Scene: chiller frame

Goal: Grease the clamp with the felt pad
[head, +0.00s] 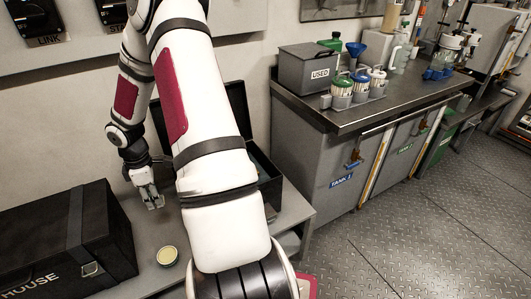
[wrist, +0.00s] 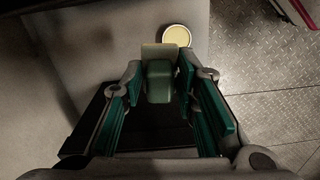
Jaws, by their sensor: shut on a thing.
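My gripper (head: 150,190) is in the left part of the head view, above the grey bench top. A round open tin of yellow grease (head: 167,256) stands on the bench, nearer the head camera than the gripper. The tin (wrist: 177,36) also shows just beyond the pad in the wrist view, apart from it as far as I can tell. I cannot make out the clamp in either view.
A closed black case (head: 70,240) fills the bench's left side. An open black case (head: 268,180) stands behind my arm. A counter (head: 345,118) at right carries a grey USED box (head: 306,70) and several lidded jars. Open plate floor (head: 400,240) lies at right.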

